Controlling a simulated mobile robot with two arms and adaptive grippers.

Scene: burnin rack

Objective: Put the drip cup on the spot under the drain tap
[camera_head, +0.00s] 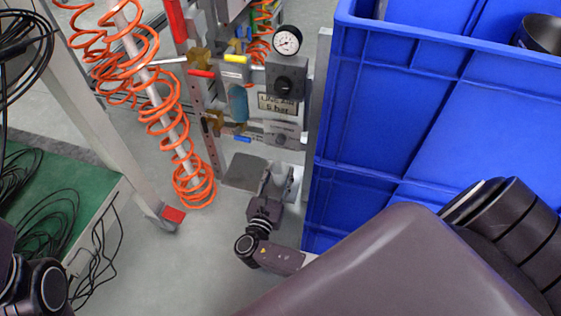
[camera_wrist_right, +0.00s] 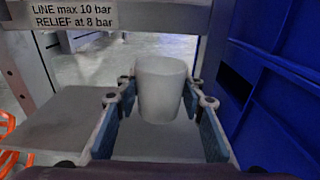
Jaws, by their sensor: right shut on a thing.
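The drip cup (camera_wrist_right: 161,88) is a pale grey, slightly tapered cup. In the right wrist view it stands upright between the blue-padded fingers of my right gripper (camera_wrist_right: 162,108), which is shut on it. In the head view my right gripper (camera_head: 277,178) is low beside the blue crate, at the right edge of a flat grey square plate (camera_head: 246,172). The plate also shows left of the fingers in the wrist view (camera_wrist_right: 65,120). Whether the cup touches anything below is unclear. A blue-handled fitting (camera_head: 242,138), possibly the drain tap, is above the plate. My left gripper is out of view.
The large blue crate (camera_head: 333,150) stands close on the right of my right gripper. The air panel with a gauge (camera_head: 287,40) and a label plate (camera_head: 277,105) is above. Orange coiled hoses (camera_head: 165,110) hang left.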

